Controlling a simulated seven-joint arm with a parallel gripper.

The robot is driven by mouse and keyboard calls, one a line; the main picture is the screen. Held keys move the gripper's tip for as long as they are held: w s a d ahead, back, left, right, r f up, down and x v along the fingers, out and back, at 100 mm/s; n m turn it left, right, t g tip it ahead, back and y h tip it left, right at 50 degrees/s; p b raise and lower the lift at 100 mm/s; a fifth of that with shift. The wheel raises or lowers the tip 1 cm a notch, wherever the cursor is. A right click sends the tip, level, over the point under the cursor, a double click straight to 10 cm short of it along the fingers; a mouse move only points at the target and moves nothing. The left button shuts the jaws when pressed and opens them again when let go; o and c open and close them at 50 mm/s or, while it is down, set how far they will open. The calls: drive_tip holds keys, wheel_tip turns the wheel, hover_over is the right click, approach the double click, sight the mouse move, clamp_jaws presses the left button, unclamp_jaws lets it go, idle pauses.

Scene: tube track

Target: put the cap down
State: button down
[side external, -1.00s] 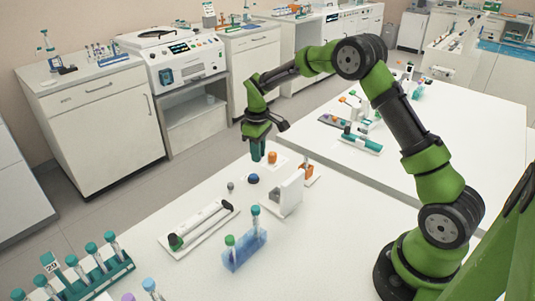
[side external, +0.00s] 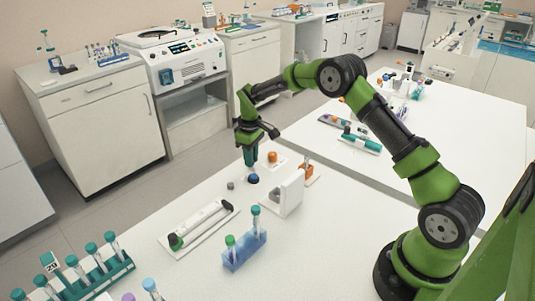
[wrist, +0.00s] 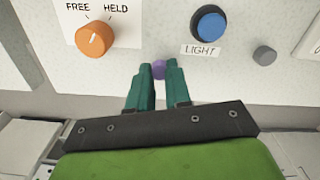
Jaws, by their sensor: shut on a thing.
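A small purple cap (wrist: 158,70) sits between my fingertips in the wrist view. My gripper (wrist: 158,82) is shut on it, with the two teal fingers on either side. In the side view my gripper (side external: 250,161) points down over the far part of the white bench (side external: 330,233), close to the blue button (side external: 253,179). The cap cannot be made out in that view. How high the cap is above the surface is hard to tell.
An orange knob (wrist: 95,38) marked FREE and HELD, a blue button (wrist: 210,25) marked LIGHT and a grey knob (wrist: 264,55) are near my fingertips. A white upright block (side external: 286,195), a blue tube rack (side external: 244,250) and a tray with a tube (side external: 200,226) stand nearer the camera.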

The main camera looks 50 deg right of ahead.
drive_tip(key=c, duration=1.1)
unclamp_jaws()
drive_tip(key=shift+f, duration=0.1)
drive_tip(key=shift+o, duration=0.2)
drive_tip(key=s+a+r+m+t, duration=0.1)
drive_tip(key=s+a+r, duration=0.1)
drive_tip(key=r, duration=0.8)
drive_tip(key=s+a+r+t, duration=0.1)
drive_tip(key=s+r, duration=0.2)
drive_tip(key=r, duration=0.7)
drive_tip(key=s+a+r+m+t, duration=0.2)
drive_tip(key=s+a+r, duration=0.3)
drive_tip(key=s, duration=0.4)
drive_tip(key=s+a+f+m+t+y, duration=0.1)
drive_tip(key=s+a+m+t+y, duration=0.1)
drive_tip(key=s, duration=1.4)
drive_tip(key=shift+s+a+f+m+t, duration=0.2)
drive_tip(key=shift+a+m+t, duration=0.3)
drive_tip(key=shift+m, duration=0.5)
